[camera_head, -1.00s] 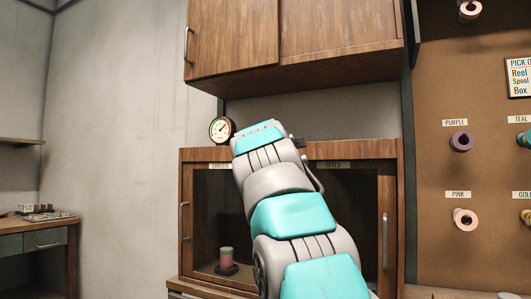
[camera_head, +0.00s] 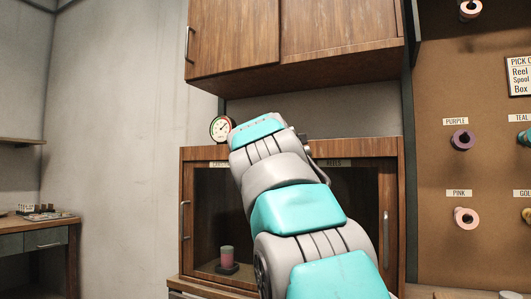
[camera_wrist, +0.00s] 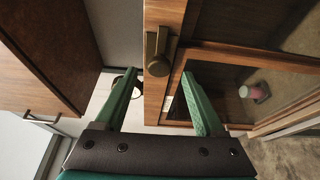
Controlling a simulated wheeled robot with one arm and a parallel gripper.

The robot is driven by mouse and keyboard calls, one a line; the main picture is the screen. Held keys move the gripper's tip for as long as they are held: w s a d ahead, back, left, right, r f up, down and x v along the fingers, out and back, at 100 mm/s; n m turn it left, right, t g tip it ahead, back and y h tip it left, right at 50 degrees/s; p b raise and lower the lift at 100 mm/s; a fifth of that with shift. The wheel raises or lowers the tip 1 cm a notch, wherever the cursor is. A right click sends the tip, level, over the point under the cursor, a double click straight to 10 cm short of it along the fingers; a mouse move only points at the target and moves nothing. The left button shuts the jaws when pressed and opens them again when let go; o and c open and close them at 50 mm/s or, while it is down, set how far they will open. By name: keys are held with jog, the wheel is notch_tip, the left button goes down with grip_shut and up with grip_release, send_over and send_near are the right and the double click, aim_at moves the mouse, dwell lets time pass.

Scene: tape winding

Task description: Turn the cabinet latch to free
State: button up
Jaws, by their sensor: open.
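The cabinet latch (camera_wrist: 157,52) is a dark brass piece, a knob on a plate, mounted on the wooden frame of the glass-fronted cabinet (camera_head: 393,180). In the wrist view it lies just beyond my gripper (camera_wrist: 160,74), between the lines of the two green fingers. The fingers are spread apart with nothing between them. I cannot tell whether they touch the latch; a gap seems to show. In the head view my arm hides the latch and my gripper.
A wall cabinet (camera_head: 330,30) hangs above the glass-fronted one. A round gauge (camera_head: 222,128) is left of my wrist. A pink and green spool (camera_head: 227,257) stands inside the cabinet behind glass. A pegboard (camera_head: 485,170) with spools is at right.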

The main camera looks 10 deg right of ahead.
jog(key=v, duration=0.5)
jog(key=shift+b, duration=0.3)
jog(key=shift+w, duration=0.1)
jog(key=s+d+f+m+g, duration=0.25)
jog(key=s+f, duration=0.25)
jog(key=f, duration=0.7)
jog(key=s+d+f+m+g+y, duration=0.1)
jog(key=s+d+f+m+g, duration=0.25)
jog(key=f, duration=0.85)
jog(key=s+f+m+g, duration=0.2)
jog(key=s+f+g, duration=0.3)
jog(key=f, duration=0.7)
jog(key=s+a+f+m+g+y, duration=0.1)
jog(key=s+f+m+g, duration=0.1)
jog(key=s+f, duration=0.6)
jog(key=s+a+f+m+g+y, duration=0.1)
jog(key=s+f+m+g, duration=0.2)
jog(key=s+f, duration=0.5)
jog(key=s+a+f+m+g+y, duration=0.1)
jog(key=s+f, duration=0.7)
jog(key=s, duration=0.9)
jog(key=shift+a+m+g, duration=0.6)
jog(key=shift+m+g, duration=0.1)
jog(key=shift+g, duration=0.5)
jog(key=shift+w, duration=0.1)
